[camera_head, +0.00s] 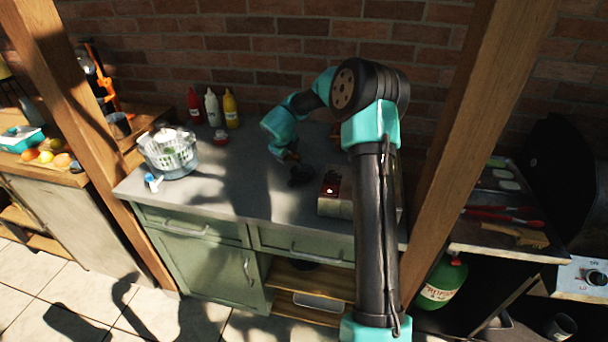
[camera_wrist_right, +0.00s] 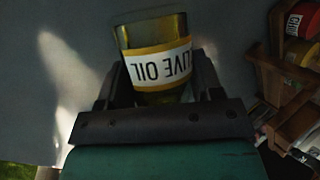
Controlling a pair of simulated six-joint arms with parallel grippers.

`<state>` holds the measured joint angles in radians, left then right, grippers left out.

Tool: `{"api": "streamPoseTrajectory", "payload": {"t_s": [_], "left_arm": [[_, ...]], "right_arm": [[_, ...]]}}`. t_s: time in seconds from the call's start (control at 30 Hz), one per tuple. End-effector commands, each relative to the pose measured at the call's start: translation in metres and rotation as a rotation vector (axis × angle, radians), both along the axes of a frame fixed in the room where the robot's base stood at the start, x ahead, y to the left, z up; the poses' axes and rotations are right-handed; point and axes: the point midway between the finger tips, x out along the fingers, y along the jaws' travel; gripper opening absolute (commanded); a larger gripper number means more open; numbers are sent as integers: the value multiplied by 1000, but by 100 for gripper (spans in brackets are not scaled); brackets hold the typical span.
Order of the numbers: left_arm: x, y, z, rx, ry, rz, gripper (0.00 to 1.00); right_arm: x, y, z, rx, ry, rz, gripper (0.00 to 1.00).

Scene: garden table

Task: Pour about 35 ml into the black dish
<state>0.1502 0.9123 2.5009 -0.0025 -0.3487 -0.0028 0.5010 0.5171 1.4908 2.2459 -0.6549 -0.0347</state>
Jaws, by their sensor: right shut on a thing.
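My right gripper (camera_wrist_right: 158,90) is shut on a yellow-green glass bottle (camera_wrist_right: 155,30) labelled OLIVE OIL. The label reads upside down in the right wrist view. In the head view my right arm reaches over the grey counter, with its gripper (camera_head: 288,156) low above the middle. The bottle is hard to make out there. A small dark shape (camera_head: 301,175) just beyond the gripper's end is probably the black dish, but it is too dark to be sure. No liquid stream shows. My left gripper is out of view.
A crate with jars (camera_head: 335,203) stands right of the dark shape, partly behind my arm; a wooden rack (camera_wrist_right: 288,100) shows in the wrist view. A clear bowl with a white basket (camera_head: 168,153) is at left, sauce bottles (camera_head: 212,108) at the back. The counter's front middle is clear.

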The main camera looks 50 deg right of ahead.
Motion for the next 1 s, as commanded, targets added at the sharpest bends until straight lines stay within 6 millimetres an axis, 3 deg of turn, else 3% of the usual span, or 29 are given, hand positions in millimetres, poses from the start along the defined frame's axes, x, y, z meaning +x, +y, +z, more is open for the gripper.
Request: {"api": "streamPoseTrajectory", "payload": {"t_s": [1.0], "left_arm": [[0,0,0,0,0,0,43]], "right_arm": [[3,4,-1,-3,-57,8,28]]}}
